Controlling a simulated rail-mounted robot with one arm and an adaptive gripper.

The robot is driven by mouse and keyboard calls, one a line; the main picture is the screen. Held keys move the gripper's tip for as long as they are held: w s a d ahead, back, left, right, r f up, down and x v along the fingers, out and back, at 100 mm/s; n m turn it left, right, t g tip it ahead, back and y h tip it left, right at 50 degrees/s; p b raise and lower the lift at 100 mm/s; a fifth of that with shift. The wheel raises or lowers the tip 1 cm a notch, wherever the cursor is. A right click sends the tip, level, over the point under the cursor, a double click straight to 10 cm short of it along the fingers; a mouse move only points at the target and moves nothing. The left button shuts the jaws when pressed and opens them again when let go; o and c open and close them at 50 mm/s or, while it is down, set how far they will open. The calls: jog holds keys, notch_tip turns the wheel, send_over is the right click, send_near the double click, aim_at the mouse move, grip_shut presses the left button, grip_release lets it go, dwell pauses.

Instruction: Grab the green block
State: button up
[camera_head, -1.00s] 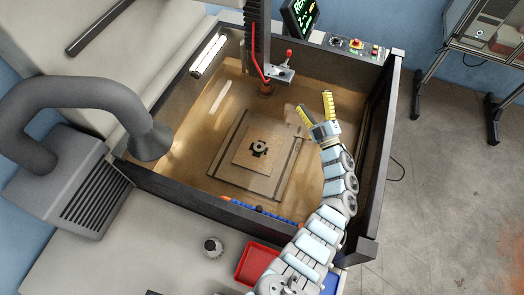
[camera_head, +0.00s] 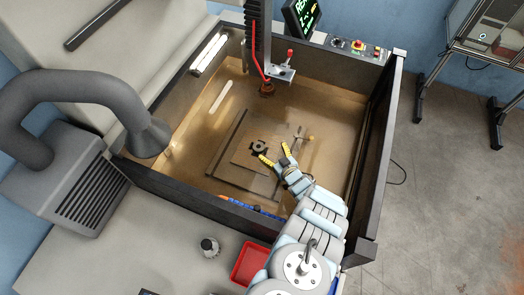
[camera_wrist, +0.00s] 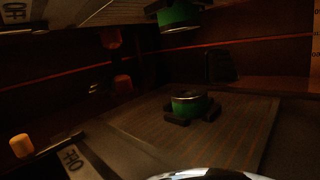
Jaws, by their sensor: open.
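The green block (camera_wrist: 188,104) is a short green cylinder with a dark top, sitting in a dark cross-shaped holder on a flat plate (camera_wrist: 245,135) in the wrist view. In the head view it appears as a small dark round piece (camera_head: 259,147) near the middle of the plate. A second green shape (camera_wrist: 180,17) at the top of the wrist view looks like its mirror image. My gripper (camera_head: 273,151) has its yellow fingers spread and empty, just right of the block, with the left fingertip close to the holder. I cannot tell whether it touches.
A metal tool with a yellow end (camera_head: 310,138) lies right of the plate. The tank's dark walls (camera_head: 375,150) surround the area. A vertical head with a copper-coloured tip (camera_head: 266,89) hangs behind the plate. A red tray (camera_head: 249,263) stands outside the front wall.

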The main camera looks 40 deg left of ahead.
aim_at(259, 149)
jog(key=s, duration=0.1)
jog(key=s+f+g, duration=0.1)
jog(key=shift+s+f+h, duration=0.3)
jog(key=shift+s, duration=0.1)
jog(key=shift+x, duration=0.8)
jog(key=shift+b+x, duration=0.35)
jog(key=shift+x, duration=0.85)
jog(key=shift+b+x, duration=0.85)
jog(key=shift+x, duration=0.85)
jog(key=c, duration=1.4)
